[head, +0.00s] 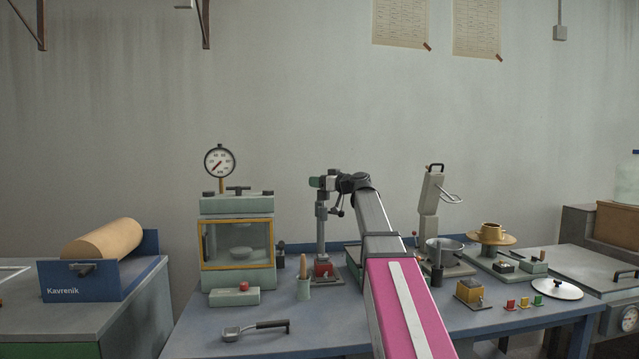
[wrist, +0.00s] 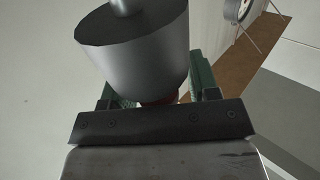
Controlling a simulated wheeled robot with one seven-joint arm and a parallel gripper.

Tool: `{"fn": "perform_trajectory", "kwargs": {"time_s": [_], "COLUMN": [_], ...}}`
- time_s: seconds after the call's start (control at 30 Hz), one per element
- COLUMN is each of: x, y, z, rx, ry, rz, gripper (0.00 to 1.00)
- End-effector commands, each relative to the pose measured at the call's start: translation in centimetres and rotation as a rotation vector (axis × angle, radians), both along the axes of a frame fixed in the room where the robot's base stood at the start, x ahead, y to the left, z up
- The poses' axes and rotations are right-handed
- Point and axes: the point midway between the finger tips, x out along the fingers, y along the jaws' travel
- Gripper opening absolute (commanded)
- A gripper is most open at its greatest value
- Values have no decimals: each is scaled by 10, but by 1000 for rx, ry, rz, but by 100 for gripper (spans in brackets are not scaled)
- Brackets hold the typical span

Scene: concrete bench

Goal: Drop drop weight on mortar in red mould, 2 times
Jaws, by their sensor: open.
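The drop-weight stand (head: 321,232) stands upright at the bench's middle, with the red mould (head: 322,267) at its foot. My gripper (head: 322,183) is at the top of the stand. In the wrist view, the grey cylindrical drop weight (wrist: 135,55) with a thin rod fills the upper middle. My open green fingers show on both sides of its lower end, and I cannot tell whether they touch it. A sliver of red shows just beyond the weight. The mortar inside the mould is not visible.
A glass-fronted chamber (head: 237,283) with a gauge stands left of the stand. A metal pot (head: 444,251) and small coloured pieces stand to the right.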

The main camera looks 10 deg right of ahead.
Motion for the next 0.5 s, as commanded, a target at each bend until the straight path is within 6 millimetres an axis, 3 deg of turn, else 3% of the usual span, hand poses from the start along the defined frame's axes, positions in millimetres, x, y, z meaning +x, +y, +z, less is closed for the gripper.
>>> {"fn": "perform_trajectory", "kwargs": {"time_s": [0.03,0.17,0.2,0.37,0.5], "x": [0,0,0,0,1], "y": [0,0,0,0,0], "z": [0,0,0,2,16], "rx": [0,0,0,0,-1], "ry": [0,0,0,0,-1], "rz": [0,0,0,1,2], "gripper": [49,6,0,0,0]}}
